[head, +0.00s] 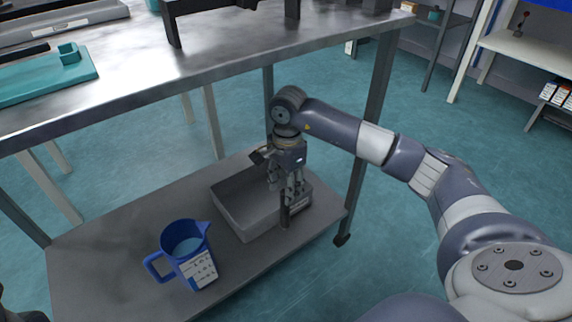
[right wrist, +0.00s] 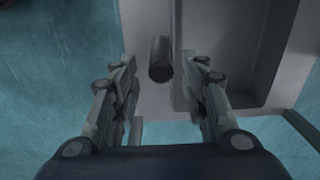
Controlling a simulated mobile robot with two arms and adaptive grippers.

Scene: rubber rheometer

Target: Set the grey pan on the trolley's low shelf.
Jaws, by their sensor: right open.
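The grey pan (head: 240,207) is an open rectangular tray that sits upright on the trolley's low shelf (head: 110,265), toward its right end. My right gripper (head: 290,195) points down at the pan's right end, its fingers apart, and hides part of that end. In the right wrist view the pan (right wrist: 235,50) fills the upper right. A short dark cylinder (right wrist: 160,58) shows between the open fingers (right wrist: 163,95); it looks like a handle on the pan's end, and I see no finger touching it.
A blue measuring jug (head: 187,255) stands on the low shelf, left of the pan. The trolley's metal top (head: 200,60) overhangs the shelf, and a dark leg (head: 367,130) rises just behind and right of my gripper. A teal tray (head: 40,85) lies on the top.

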